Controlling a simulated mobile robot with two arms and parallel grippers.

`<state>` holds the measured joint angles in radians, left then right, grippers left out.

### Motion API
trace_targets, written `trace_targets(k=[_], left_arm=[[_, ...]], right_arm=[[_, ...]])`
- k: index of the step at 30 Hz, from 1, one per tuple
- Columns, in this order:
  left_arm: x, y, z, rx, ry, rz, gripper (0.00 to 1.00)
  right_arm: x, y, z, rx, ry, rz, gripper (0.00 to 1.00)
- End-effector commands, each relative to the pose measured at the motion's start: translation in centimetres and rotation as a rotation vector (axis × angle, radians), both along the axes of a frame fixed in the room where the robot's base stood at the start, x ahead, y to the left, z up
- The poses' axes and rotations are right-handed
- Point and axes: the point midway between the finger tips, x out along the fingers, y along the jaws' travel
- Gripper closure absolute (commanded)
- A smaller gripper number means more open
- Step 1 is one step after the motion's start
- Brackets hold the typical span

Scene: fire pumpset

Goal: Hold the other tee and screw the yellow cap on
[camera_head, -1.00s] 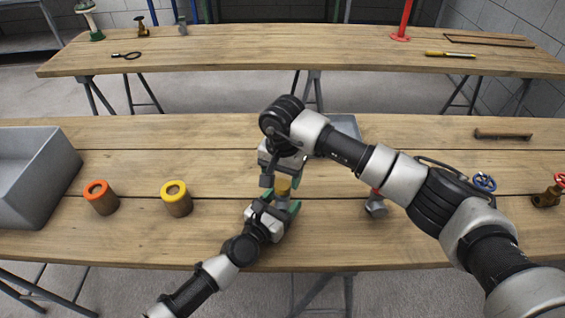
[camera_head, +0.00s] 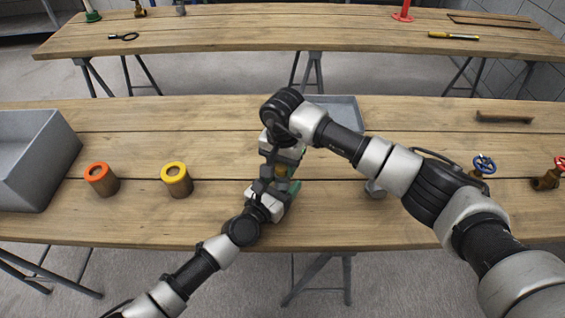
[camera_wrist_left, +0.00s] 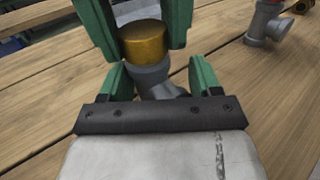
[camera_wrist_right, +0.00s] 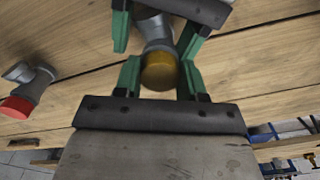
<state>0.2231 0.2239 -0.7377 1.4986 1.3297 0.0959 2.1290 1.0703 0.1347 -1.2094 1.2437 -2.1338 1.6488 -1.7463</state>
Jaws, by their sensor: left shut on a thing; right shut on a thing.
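My left gripper (camera_wrist_left: 158,78) is shut on the grey tee (camera_wrist_left: 152,80) and holds it above the near table. My right gripper (camera_wrist_right: 158,76) is shut on the yellow cap (camera_wrist_right: 159,71), from the opposite side. The cap sits in line on the tee's end and appears to touch it; thread engagement cannot be seen. The cap (camera_head: 281,170) shows small between both grippers in the head view, where the tee is mostly hidden. A second grey tee (camera_wrist_left: 265,24) with a red cap (camera_wrist_right: 15,107) stands on the table, partly behind my right arm in the head view.
An orange-ringed pot (camera_head: 101,181) and a yellow-ringed pot (camera_head: 176,181) stand left, beside a grey bin (camera_head: 35,165). A grey tray (camera_head: 345,108) lies behind my grippers. Blue-wheel (camera_head: 484,164) and red-wheel (camera_head: 547,180) valves are at right.

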Motion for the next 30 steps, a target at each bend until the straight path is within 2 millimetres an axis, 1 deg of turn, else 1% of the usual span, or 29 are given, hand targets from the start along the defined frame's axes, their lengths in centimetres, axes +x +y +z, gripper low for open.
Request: trace_targets(k=[2,5,20,30], left_arm=[[-0.07,-0.03,-0.13,0.003,0.002,-0.002,1.00],[-0.07,-0.03,-0.13,0.003,0.001,-0.002,1.00],[-0.09,-0.06,-0.12,0.003,0.001,-0.002,1.00],[-0.10,-0.07,-0.12,0.003,0.000,-0.003,1.00]], right_arm=[[0.02,0.02,0.03,0.001,-0.001,-0.051,0.88],[0.03,0.01,0.04,0.003,0.000,-0.206,0.88],[0.04,-0.04,-0.03,0.012,0.006,-1.314,0.88],[0.03,-0.06,-0.06,0.018,0.012,-2.084,0.88]])
